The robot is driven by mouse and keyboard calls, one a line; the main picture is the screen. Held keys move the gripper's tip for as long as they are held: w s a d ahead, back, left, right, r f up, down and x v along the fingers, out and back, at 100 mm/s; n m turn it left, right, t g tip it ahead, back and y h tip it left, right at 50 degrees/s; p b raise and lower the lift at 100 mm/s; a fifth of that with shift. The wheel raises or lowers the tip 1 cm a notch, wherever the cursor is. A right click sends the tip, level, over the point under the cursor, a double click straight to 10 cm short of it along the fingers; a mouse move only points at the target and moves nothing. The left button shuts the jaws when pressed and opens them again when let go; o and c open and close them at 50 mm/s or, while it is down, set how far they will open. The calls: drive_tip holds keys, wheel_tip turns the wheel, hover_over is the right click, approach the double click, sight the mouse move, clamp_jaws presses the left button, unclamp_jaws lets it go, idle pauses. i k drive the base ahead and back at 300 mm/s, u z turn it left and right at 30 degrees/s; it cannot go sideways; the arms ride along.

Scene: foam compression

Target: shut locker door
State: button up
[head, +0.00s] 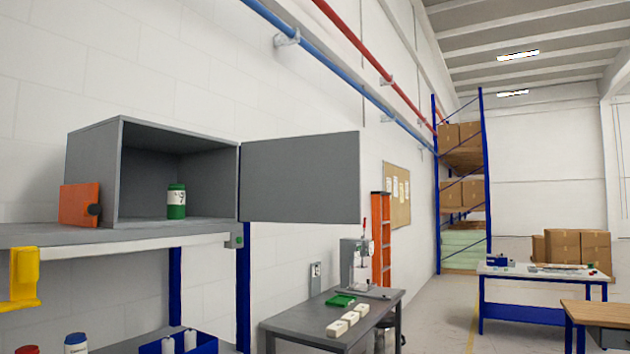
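A grey locker (94,168) stands on a shelf against the wall at the left. Its door (300,178) is hinged on the right side of the opening and stands wide open, swung out to the right. The opening is uncovered, and a green and white container (176,201) stands upright inside on the locker floor. My gripper is not in view, so its place relative to the door cannot be told.
An orange block (79,204) with a dark knob sits by the locker's left front. A yellow bracket (24,278) is at the shelf (60,238) edge. Below the door stands a grey table (300,331) with a press (356,265). Open floor lies right of it.

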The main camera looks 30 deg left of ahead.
sight(315, 179)
drive_tip(key=i, duration=3.85)
drive_tip(key=u, duration=2.1)
drive_tip(key=k, duration=0.7)
drive_tip(key=z, duration=0.05)
